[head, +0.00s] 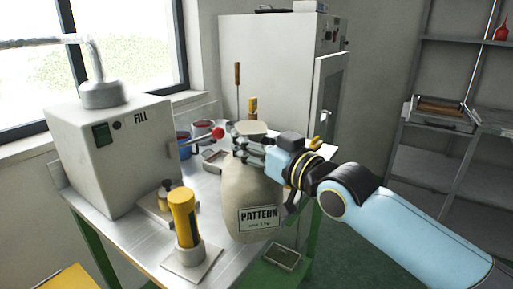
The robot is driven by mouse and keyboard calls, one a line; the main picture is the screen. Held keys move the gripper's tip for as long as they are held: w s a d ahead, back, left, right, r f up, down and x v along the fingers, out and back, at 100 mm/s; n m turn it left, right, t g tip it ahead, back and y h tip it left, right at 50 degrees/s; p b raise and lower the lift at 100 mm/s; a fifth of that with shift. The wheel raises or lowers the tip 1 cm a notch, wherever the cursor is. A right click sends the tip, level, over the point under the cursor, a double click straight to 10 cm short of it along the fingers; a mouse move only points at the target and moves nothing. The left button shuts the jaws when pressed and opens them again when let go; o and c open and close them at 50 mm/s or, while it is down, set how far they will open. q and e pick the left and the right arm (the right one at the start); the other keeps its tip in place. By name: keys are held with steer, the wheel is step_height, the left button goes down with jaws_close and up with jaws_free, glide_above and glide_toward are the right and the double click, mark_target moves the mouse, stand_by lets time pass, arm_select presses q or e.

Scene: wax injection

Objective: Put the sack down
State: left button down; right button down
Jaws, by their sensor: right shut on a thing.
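The sack (247,196) is a beige, bulging bag with a dark-edged label reading "PATTERN" on its lower front. It is upright at the front right of the workbench (140,237). My right gripper (250,146) is shut on the sack at its gathered neck, reaching in from the right. The sack's base is near the bench's edge; I cannot tell whether it touches the bench top. My left gripper is not in view.
A white machine marked "FILL" (130,160) stands on the bench's left. A yellow cylinder (184,217) on a plate stands left of the sack. Cups (203,128) and a small tray (214,158) sit behind. A tall white cabinet (265,65) and grey shelves (440,165) stand beyond.

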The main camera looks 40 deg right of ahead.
mark_target(251, 180)
step_height(251, 180, down, 4)
steer(key=shift+r+b, duration=0.15)
steer(key=shift+b, duration=0.95)
steer(key=c, duration=1.4)
jaws_free()
steer(key=shift+f, duration=0.3)
steer(key=o, duration=0.6)
steer(key=shift+s+r, duration=0.1)
steer(key=shift+c, duration=0.2)
